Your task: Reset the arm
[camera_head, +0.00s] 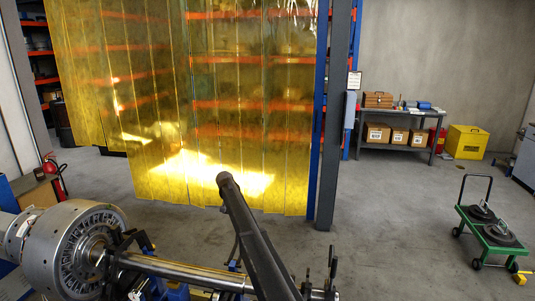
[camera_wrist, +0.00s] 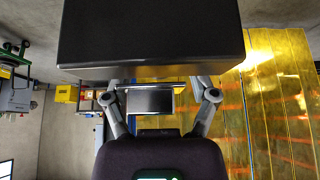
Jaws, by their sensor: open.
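In the wrist view, my gripper (camera_wrist: 160,97) is open, with its two grey jointed fingers spread on either side of the dark gripper body. A large dark block fills the top middle of this view; I cannot tell what it is. A small grey panel shows between the fingers, and I see nothing gripped. In the head view, my dark arm link slants up from the bottom middle, in front of the shaft. The gripper cannot be made out there. The silver rotor (camera_head: 75,250) lies at the lower left, with its long shaft (camera_head: 185,271) running right.
Yellow strip curtains (camera_head: 235,110) hang behind my arm, beside a dark post (camera_head: 335,120). A green cart (camera_head: 490,235) with dark discs stands at the right. The floor between is clear.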

